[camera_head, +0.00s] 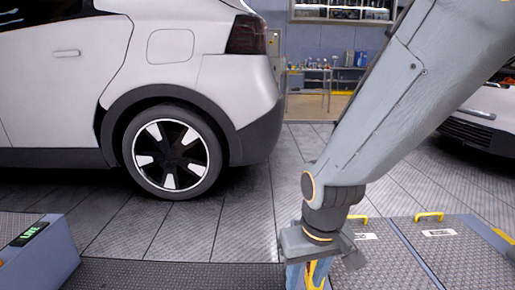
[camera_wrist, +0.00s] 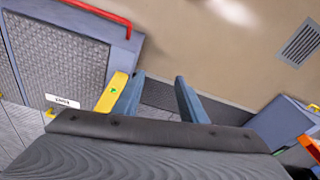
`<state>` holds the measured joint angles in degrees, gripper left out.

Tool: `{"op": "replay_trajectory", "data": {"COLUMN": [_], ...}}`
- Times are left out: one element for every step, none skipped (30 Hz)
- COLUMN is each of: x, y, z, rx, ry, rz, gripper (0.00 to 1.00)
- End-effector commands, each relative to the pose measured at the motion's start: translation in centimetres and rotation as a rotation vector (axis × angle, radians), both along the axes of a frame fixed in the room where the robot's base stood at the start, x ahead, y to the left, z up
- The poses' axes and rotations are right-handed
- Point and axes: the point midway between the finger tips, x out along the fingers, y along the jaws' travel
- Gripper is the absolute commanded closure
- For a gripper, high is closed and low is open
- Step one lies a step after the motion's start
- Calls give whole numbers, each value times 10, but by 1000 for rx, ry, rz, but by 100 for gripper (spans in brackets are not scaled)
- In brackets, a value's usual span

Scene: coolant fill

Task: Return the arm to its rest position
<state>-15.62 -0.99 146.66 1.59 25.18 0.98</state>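My arm (camera_head: 385,115) reaches down from the upper right of the head view. My gripper (camera_head: 308,276) points down at the bottom edge of that view, where its fingertips are cut off or hard to make out. In the wrist view my gripper (camera_wrist: 157,88) has its two blue-grey fingers clearly apart, with bare floor showing between them and nothing held. A yellow piece (camera_wrist: 112,92) with a small green mark shows just left of the left finger; I cannot tell whether it touches the finger.
A white car (camera_head: 215,75) stands at left, its rear wheel (camera_head: 172,152) facing me. Another car (camera_head: 485,118) is at right. Grey floor panels with yellow handles (camera_head: 429,216) lie at lower right. A blue-grey box with a green display (camera_head: 30,234) is at lower left. The tiled floor between is clear.

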Motion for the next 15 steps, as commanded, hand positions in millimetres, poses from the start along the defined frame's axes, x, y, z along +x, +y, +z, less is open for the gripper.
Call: {"op": "replay_trajectory", "data": {"x": [-9, -14, -22, -28, -33, -39, -44, -48, -53, -57, -61, -66, -69, -73, -77], "y": [17, 26, 38, 45, 52, 60, 65, 70, 75, 79, 83, 87, 91, 94, 98], "z": [1, 1, 1, 1, 2, 2, 2, 2, 3, 3, 3, 3, 4, 4, 4], "rx": [-1, 0, -1, -2, -2, -4, -5, -7, -8, -8, -9, -11, -12, -14, -15], "ry": [13, 21, 32, 40, 47, 55, 62, 68, 73, 78, 82, 88, 93, 95, 100], "rz": [48, 73, 105, 127, 148, 173, 188, 204, 224, 236, 249, 265, 278, 288, 303], "gripper": [62, 62, 62, 62, 62, 62, 62, 62, 62, 62, 62, 62, 62, 62, 62]}}
